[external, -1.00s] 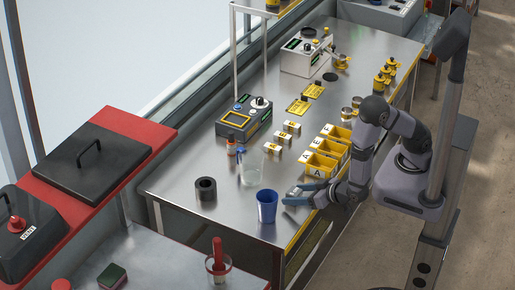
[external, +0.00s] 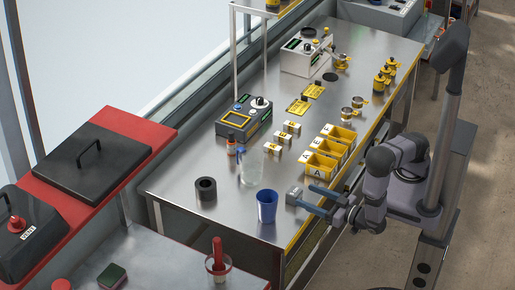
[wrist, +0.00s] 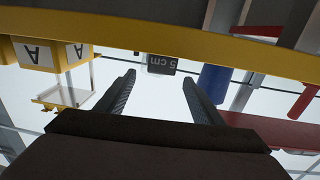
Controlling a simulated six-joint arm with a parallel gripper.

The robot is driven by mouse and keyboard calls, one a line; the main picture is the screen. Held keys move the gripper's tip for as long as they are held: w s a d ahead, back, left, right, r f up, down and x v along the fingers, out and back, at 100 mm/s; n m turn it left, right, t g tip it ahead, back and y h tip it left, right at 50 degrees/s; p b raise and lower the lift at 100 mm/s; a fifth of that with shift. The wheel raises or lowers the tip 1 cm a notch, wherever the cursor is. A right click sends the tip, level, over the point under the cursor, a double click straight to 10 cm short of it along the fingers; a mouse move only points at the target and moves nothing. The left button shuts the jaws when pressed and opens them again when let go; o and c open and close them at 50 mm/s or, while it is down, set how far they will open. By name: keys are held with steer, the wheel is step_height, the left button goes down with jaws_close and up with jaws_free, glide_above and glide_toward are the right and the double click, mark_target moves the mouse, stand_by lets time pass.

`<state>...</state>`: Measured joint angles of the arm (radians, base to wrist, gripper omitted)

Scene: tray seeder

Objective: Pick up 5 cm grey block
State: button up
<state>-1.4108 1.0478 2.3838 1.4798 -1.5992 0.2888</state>
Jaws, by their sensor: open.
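The grey block (external: 294,196) sits near the front edge of the steel bench, to the right of the blue cup (external: 266,205). In the wrist view the dark grey block (wrist: 161,65), marked "5 cm", appears upside down beyond the fingertips, roughly centred between them. My gripper (external: 304,195) is open and empty at the bench edge, with its two blue-grey fingers pointing at the block. In the wrist view my gripper (wrist: 159,76) shows both fingers spread apart. Contact between fingers and block cannot be told.
Yellow bins (external: 320,162) marked with letters stand behind the block. The blue cup (wrist: 213,82) is right of the block in the wrist view. A yellow bench edge (wrist: 200,36) crosses the wrist view. A black ring (external: 205,190) and a glass beaker (external: 250,167) stand farther left.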

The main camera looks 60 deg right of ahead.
mark_target(300, 194)
steer(key=shift+w+d+f+p, duration=0.1)
steer(key=shift+w+p, duration=0.4)
steer(key=shift+w, duration=0.95)
steer(key=shift+w+d+f+p, duration=0.1)
steer(key=shift+w+p, duration=0.4)
steer(key=shift+w, duration=0.9)
steer(key=shift+a, duration=0.1)
steer(key=shift+c, duration=0.6)
steer(key=c, duration=1.1)
